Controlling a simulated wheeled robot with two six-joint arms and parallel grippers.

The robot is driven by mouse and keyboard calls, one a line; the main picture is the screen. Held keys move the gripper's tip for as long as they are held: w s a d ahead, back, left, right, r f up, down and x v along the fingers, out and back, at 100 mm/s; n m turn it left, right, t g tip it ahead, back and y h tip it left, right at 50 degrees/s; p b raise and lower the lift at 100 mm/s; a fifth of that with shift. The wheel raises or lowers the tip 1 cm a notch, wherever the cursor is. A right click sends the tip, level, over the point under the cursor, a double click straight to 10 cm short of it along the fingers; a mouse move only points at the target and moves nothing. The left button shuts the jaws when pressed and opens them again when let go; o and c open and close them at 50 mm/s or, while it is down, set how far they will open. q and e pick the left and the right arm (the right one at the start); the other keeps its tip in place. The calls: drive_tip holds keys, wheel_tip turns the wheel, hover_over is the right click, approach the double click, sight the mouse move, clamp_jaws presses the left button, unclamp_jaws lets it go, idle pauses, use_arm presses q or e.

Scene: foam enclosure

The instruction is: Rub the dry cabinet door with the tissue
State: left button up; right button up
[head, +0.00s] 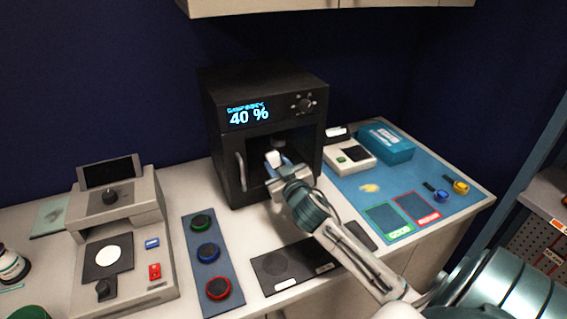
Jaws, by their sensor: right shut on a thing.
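The dry cabinet (305,82) is a black box on the counter with a lit display reading 40 %. Its door (229,163) is on the front, with a pale vertical handle (241,172) on the left side. My right gripper (276,164) is in front of the door, shut on a small white piece that looks like the tissue (272,156). The tissue is at or very near the door's face; I cannot tell whether it touches. My gripper and arm hide the lower right of the door. My left gripper is not in view.
A grey device with a tilted screen (110,172) stands at left. A mat with several round coloured lens-like items (207,252) and a dark mat (277,263) lie in front. A blue mat (410,184) at right holds a scale (350,157) and a teal box (386,144). Shelving hangs above.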

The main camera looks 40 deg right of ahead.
drive_tip(key=shift+w+a+r+p, duration=0.1)
drive_tip(key=shift+w+a+p, duration=0.15)
drive_tip(key=shift+a, duration=0.65)
drive_tip(key=shift+w+a+p, duration=0.2)
drive_tip(key=shift+a, duration=0.65)
drive_tip(key=shift+s, duration=0.1)
drive_tip(key=shift+s+a+f, duration=0.2)
drive_tip(key=shift+s+a, duration=0.05)
drive_tip(key=shift+s, duration=0.35)
drive_tip(key=shift+v, duration=2.15)
drive_tip(key=shift+d, duration=0.1)
drive_tip(key=v, duration=0.3)
